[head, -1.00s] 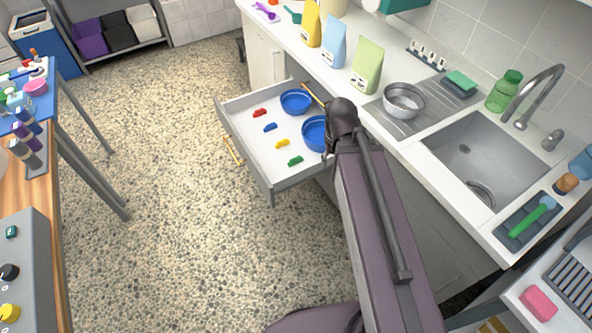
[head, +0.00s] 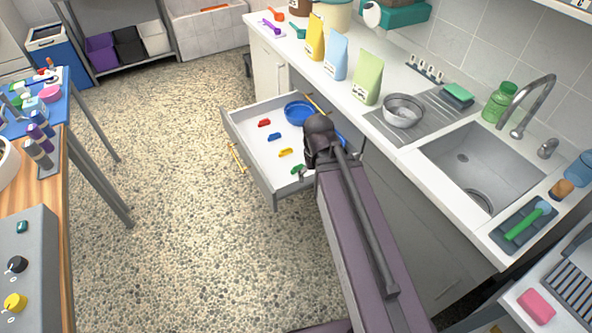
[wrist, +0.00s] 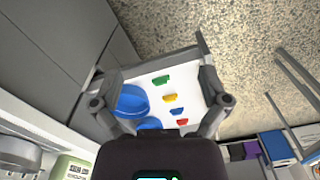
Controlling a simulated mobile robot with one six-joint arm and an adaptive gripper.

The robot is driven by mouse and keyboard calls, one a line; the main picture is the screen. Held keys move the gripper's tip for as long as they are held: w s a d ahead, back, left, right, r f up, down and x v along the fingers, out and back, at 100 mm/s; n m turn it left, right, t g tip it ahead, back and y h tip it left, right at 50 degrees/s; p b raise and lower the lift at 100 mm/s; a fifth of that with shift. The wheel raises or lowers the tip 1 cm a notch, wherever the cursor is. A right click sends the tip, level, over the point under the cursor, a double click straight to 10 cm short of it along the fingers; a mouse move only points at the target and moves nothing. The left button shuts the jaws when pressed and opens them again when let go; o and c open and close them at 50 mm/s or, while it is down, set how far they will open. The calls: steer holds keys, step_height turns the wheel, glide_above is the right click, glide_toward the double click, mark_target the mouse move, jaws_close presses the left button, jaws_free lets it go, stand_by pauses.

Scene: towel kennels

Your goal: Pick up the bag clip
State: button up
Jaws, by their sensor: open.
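Several small bag clips lie in a row on the white floor of the open drawer (head: 243,128): red (head: 264,123), blue (head: 274,137), yellow (head: 286,153) and green (head: 297,169). The wrist view shows the green clip (wrist: 161,80), yellow clip (wrist: 169,98), blue clip (wrist: 176,110) and red clip (wrist: 182,122) between my spread fingers. My gripper (wrist: 154,88) is open and empty, above the drawer and apart from the clips. In the head view my wrist covers part of the drawer's right side.
Two blue bowls share the drawer; one (head: 298,112) is clear, the other (head: 341,139) mostly hidden by my arm. The counter (head: 400,150) with steel bowl (head: 402,111), sink (head: 480,165) and standing bags (head: 366,78) borders the drawer's right. Open floor lies left.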

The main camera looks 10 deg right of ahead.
steer(key=w+f+n+b, duration=0.1)
steer(key=w+f+b, duration=0.3)
steer(key=w, duration=0.5)
steer(key=w+f+n+b, duration=0.1)
steer(key=w+f+b, duration=0.3)
steer(key=w, duration=0.5)
steer(key=w+f+n+b, duration=0.1)
steer(key=w+f+b, duration=0.3)
steer(key=w, duration=0.6)
steer(key=shift+d+f+b, duration=0.3)
steer(key=shift+d+f, duration=0.15)
steer(key=shift+f, duration=0.1)
steer(key=shift+f, duration=0.1)
steer(key=b, duration=0.9)
glide_above(298, 166)
step_height(298, 166, down, 8)
steer(key=shift+s+f, duration=0.15)
steer(key=shift+f, duration=0.05)
steer(key=shift+f+b, duration=2.45)
steer(key=shift+f, duration=0.15)
steer(key=shift+c, duration=0.2)
steer(key=c, duration=0.7)
